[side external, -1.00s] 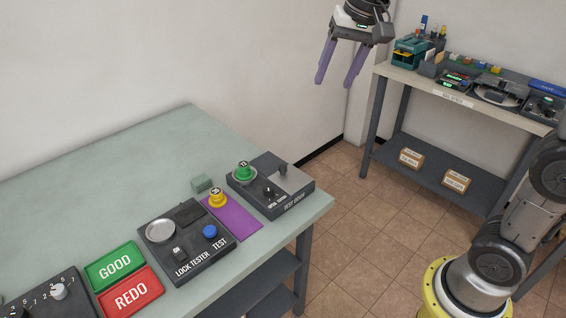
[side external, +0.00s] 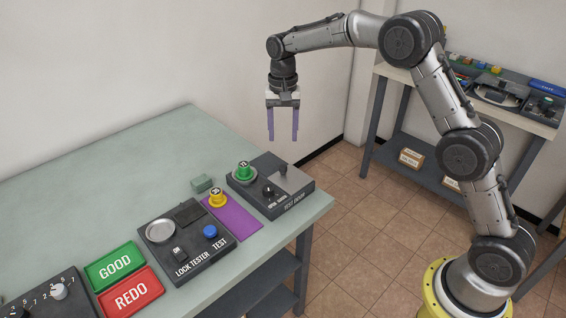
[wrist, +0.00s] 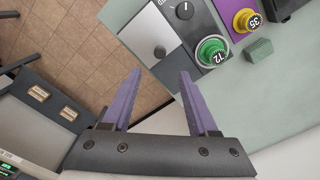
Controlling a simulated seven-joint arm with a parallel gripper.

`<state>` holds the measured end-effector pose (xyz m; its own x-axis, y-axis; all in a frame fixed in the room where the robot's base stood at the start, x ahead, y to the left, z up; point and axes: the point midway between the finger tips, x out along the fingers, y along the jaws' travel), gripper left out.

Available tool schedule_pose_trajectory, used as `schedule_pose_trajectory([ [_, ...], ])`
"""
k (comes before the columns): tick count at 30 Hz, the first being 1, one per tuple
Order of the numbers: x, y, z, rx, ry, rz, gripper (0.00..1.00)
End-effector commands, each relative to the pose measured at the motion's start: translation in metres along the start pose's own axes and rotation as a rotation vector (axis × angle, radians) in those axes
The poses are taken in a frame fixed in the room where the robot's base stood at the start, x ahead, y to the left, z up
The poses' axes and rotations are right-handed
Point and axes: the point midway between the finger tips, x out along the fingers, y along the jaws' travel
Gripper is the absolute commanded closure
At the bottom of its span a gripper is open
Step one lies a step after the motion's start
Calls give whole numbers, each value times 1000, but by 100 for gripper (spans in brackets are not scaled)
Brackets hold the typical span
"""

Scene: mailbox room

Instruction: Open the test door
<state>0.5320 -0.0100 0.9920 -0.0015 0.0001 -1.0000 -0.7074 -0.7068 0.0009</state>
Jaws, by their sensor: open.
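The test door unit (side external: 290,205) is a dark box at the right end of the green table. My gripper (side external: 283,138), with purple fingers, is open and empty, pointing down in the air above and behind the unit. In the wrist view the unit lies beyond the open fingertips (wrist: 160,72).
A yellow lock (side external: 217,196) sits on a purple mat (side external: 236,222) left of the unit. A lock tester (side external: 190,262), green GOOD tray (side external: 115,264), red REDO tray (side external: 132,292) and small grey-green block (side external: 202,184) are also on the table (side external: 110,165). A shelf bench (side external: 380,105) stands at right.

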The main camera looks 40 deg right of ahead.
Motion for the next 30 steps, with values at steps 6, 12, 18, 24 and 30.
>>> schedule_pose_trajectory([
  [6, 45, 0, 1, 0, -3, 3, 40],
  [12, 80, 1, 1, -1, -2, 2, 40],
  [18, 100, 0, 0, -1, 0, 0, 40],
  [24, 105, 0, 0, -1, 1, -1, 40],
  [30, 104, 0, 0, -1, 1, -1, 44],
])
